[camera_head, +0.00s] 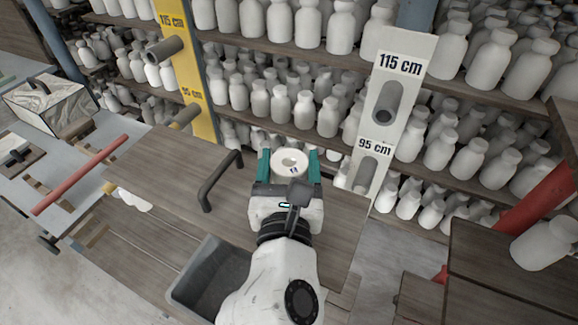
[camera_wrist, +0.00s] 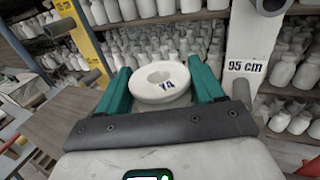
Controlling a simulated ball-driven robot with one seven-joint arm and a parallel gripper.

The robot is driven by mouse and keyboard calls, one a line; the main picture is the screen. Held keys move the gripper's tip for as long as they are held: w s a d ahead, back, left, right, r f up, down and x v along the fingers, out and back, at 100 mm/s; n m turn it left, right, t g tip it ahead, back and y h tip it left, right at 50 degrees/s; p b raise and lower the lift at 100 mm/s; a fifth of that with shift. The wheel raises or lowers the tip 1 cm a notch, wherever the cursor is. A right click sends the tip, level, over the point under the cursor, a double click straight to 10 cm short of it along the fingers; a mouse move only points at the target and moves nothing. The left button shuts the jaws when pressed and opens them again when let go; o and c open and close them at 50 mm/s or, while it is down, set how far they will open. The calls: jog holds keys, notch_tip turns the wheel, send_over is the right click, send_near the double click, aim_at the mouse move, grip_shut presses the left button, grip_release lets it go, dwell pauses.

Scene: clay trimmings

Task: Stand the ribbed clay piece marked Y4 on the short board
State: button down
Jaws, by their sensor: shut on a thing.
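The white clay piece (camera_head: 290,164) is round with a hole in its top, and it sits between the teal fingers of my gripper (camera_head: 290,156). A wooden board (camera_head: 165,170) with a dark handle (camera_head: 219,180) lies below and left of my gripper. I cannot tell whether this is the short board.
Yellow (camera_head: 178,60) and white (camera_head: 398,85) posts, marked 115 cm and 95 cm, stand before shelves of white bottles. A grey bin (camera_head: 190,292) is below the board. A dark table (camera_head: 500,275) bears a bottle (camera_head: 546,243) at right. A red bar (camera_head: 80,175) lies left.

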jog(key=shift+f, duration=0.25)
jog(key=shift+c, duration=0.7)
grip_release()
jog(key=s, duration=1.2)
jog(key=shift+d+b, duration=0.25)
jog(key=shift+b, duration=0.2)
